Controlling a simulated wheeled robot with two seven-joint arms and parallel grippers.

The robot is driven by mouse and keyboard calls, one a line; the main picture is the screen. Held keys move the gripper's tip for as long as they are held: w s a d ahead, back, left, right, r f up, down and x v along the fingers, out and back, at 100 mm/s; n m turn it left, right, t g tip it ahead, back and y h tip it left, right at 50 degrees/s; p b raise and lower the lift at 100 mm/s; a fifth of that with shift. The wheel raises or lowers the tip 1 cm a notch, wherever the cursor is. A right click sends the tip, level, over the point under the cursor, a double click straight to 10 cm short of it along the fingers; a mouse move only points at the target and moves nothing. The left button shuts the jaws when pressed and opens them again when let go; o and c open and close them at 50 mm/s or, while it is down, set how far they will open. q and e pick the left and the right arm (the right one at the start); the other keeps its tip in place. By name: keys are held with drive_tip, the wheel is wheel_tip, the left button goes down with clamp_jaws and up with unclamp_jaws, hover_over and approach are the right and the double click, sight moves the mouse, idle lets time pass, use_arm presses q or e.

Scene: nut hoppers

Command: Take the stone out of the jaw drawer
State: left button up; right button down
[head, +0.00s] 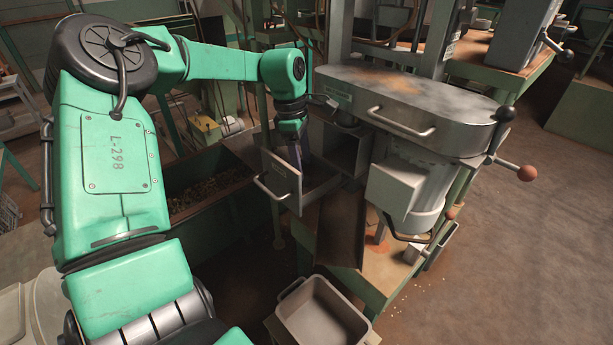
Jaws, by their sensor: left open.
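The jaw drawer (285,182) is pulled out below the grey machine, its front plate and bar handle facing me. My left gripper (298,156) points down behind that front plate, at the drawer's opening. It is open, but its fingertips are partly hidden by the drawer front and the dark inside. I cannot make out the stone; the drawer's floor is hidden from this angle. My right gripper is out of view.
The grey machine (405,95) stands just right of the drawer, with a bar handle and a lever with a reddish knob (526,173). A bin of nuts (208,190) lies to the left. An empty grey tub (318,312) stands below in front. Open floor is at right.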

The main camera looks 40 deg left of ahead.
sight(306, 181)
use_arm(q)
wheel_tip(306, 181, down, 3)
drive_tip(key=shift+d+r+p, duration=0.1)
drive_tip(key=shift+d+p, duration=0.05)
drive_tip(key=shift+p, duration=0.15)
drive_tip(key=shift+w+f, duration=0.15)
drive_tip(key=shift+f, duration=0.2)
drive_tip(key=shift+r, duration=0.1)
clamp_jaws()
